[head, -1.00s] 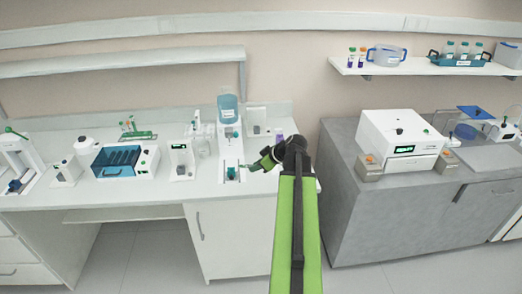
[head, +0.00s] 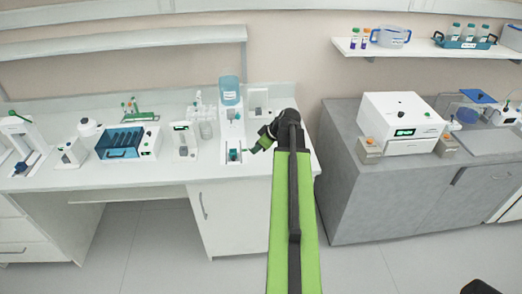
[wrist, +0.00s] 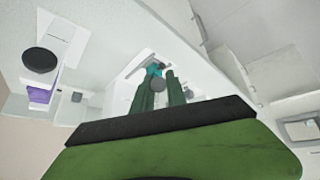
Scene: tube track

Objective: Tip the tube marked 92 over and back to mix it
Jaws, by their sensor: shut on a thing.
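My gripper (wrist: 157,80) shows in the wrist view with both dark green fingers closed around a small tube (wrist: 158,85), of which a grey round end shows. Its marking cannot be read, so I cannot confirm that it is 92. A small teal part (wrist: 153,68) of a white bench device lies just beyond the fingertips. In the head view my gripper (head: 252,150) is just right of that device (head: 233,150), low over the bench. The held tube is too small to make out there.
A white box with a black knob (wrist: 40,60) and a purple part (wrist: 42,95) stands left in the wrist view. A grey cabinet (head: 350,190) is at right.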

